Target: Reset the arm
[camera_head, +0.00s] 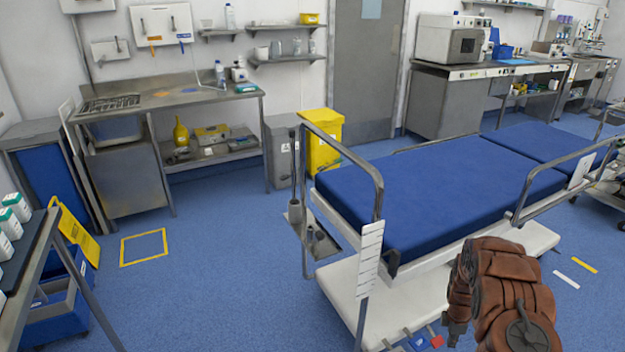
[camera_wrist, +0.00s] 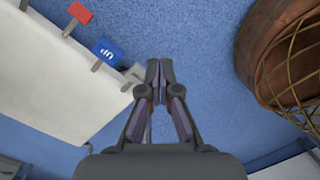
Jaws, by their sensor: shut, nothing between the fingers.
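My gripper (camera_wrist: 154,82) shows in the wrist view with its fingertips together and nothing between them. It hangs above the blue floor (camera_wrist: 190,40), beside the white base of the bed (camera_wrist: 45,80). In the head view my brown arm is at the lower right, in front of the bed's near side. My gripper (camera_head: 455,333) is partly visible there, dark and low beside the arm. The operating bed (camera_head: 440,185) has a blue mattress and metal side rails.
Red and blue pedals (camera_wrist: 80,12) stick out from the bed base close to my gripper. A shelf rack (camera_head: 45,250) stands at the left edge. A steel counter (camera_head: 160,100) and a yellow bin (camera_head: 324,140) stand at the back. The floor (camera_head: 220,285) at centre left is clear.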

